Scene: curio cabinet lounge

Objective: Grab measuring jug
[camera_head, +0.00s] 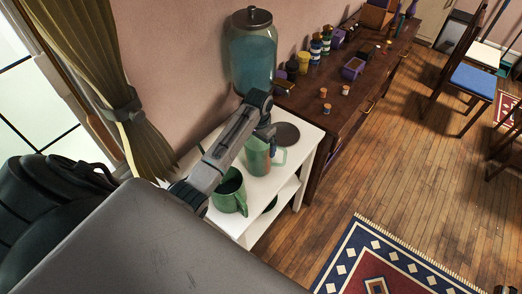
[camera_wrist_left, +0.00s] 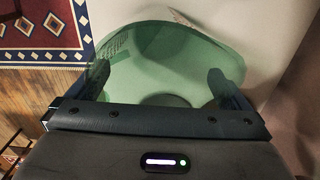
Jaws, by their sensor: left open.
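The measuring jug (camera_head: 257,163) is translucent green and stands on the white shelf unit, partly hidden by my left arm. In the left wrist view the jug (camera_wrist_left: 170,50) fills the middle, with small printed markings on its left side. My left gripper (camera_head: 265,132) is over the jug. In the left wrist view the left gripper (camera_wrist_left: 158,86) is open, with one finger at each side of the jug's near part. I cannot tell whether the fingers touch it. My right gripper is not in view.
A darker green mug (camera_head: 230,194) stands on the white shelf unit (camera_head: 212,150), close to my left arm. A dark round disc (camera_head: 286,134) lies behind the jug. A large glass jar (camera_head: 252,58) stands behind. A wooden sideboard (camera_head: 330,100) with several small items is right.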

